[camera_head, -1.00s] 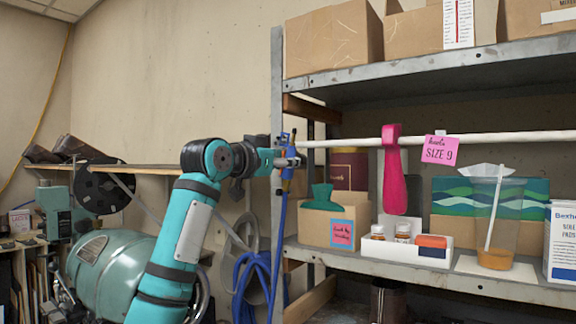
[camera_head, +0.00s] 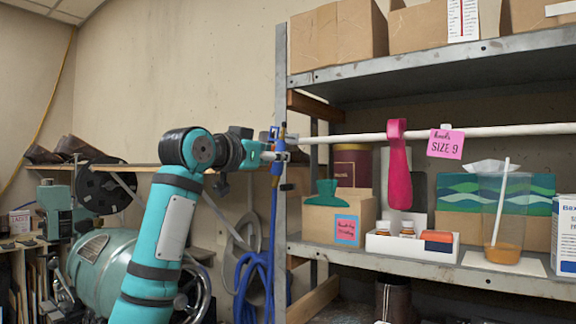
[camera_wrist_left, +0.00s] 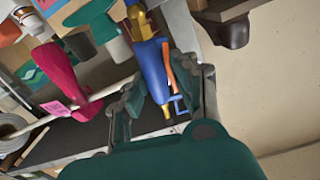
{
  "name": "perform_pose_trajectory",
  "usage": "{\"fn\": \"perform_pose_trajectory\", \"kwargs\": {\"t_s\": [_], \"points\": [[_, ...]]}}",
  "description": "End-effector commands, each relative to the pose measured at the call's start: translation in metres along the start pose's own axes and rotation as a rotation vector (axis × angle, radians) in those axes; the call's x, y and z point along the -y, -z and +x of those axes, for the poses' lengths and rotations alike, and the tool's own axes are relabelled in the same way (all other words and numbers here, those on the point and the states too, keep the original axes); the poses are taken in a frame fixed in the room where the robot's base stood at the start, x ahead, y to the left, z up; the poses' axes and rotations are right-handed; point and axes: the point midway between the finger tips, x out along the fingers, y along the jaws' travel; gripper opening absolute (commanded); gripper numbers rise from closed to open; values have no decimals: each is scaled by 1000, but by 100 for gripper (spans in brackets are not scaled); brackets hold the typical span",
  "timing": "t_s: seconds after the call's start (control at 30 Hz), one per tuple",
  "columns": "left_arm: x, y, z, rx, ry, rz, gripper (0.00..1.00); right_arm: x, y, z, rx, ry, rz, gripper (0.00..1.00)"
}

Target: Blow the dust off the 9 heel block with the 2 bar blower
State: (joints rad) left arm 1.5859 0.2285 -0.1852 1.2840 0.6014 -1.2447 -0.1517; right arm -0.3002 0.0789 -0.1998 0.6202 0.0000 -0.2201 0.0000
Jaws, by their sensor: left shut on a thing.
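A pink heel block (camera_head: 399,178) hangs from a white rail (camera_head: 350,138) in front of the shelf, left of a pink "SIZE 9" tag (camera_head: 445,144). It also shows in the wrist view (camera_wrist_left: 58,75). My left gripper (camera_head: 278,150) is shut on a blue air blower (camera_wrist_left: 155,72), held upright by the shelf's left post. The blower is left of the heel block and apart from it. Its blue hose (camera_head: 273,215) hangs down. In the wrist view the fingers (camera_wrist_left: 165,105) stand on both sides of the blower. Dust on the block is too small to tell. My right gripper is out of view.
A green machine (camera_head: 105,265) stands at left.

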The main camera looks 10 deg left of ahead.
Motion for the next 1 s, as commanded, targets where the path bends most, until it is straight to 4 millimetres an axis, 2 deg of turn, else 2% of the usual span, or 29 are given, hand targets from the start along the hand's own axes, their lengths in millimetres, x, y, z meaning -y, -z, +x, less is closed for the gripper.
{"fn": "perform_pose_trajectory", "kwargs": {"t_s": [0.47, 1.0], "points": [[-1, 0, -18, -3, -2, 1, 0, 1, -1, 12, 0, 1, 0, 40], [-1, -1, -72, -5, -2, 1, 0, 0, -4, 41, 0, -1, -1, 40]]}}
